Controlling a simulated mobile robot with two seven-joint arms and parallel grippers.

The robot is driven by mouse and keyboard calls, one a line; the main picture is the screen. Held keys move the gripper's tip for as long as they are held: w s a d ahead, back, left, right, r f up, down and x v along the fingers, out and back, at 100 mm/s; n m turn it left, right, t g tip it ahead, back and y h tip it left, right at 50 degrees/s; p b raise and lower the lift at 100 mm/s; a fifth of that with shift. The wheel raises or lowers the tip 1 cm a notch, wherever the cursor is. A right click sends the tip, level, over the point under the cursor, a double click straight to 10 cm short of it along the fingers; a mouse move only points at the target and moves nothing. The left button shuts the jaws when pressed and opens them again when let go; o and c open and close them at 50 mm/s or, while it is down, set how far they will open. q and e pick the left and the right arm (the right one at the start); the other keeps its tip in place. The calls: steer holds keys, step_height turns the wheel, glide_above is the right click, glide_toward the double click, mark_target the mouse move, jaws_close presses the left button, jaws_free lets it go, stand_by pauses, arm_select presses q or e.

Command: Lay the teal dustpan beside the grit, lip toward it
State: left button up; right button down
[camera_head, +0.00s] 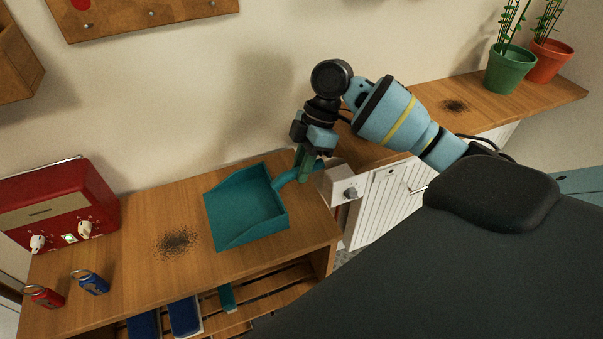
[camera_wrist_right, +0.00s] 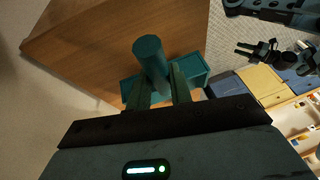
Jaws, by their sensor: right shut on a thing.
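The teal dustpan (camera_head: 245,207) is low over or on the wooden bench, its open lip toward the left; I cannot tell whether it fully rests there. Dark grit (camera_head: 177,242) lies in a patch left of the lip, with a narrow strip of bare wood between. My right gripper (camera_head: 306,160) is shut on the dustpan's handle, on the pan's right. In the right wrist view the handle (camera_wrist_right: 150,55) stands between the fingers, hiding part of the pan (camera_wrist_right: 192,70).
A white box with a knob (camera_head: 340,186) is close right of my gripper. Another dark patch (camera_head: 454,106) lies on the right-hand bench near potted plants (camera_head: 509,70).

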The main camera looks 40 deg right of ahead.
steer(key=shift+w, duration=0.1)
steer(key=shift+w+d, duration=0.2)
steer(key=shift+w, duration=0.05)
steer(key=shift+f, duration=1.7)
steer(key=c, duration=1.3)
jaws_free()
steer(key=shift+f, duration=0.15)
steer(key=shift+o, duration=0.2)
steer(key=v, duration=1.2)
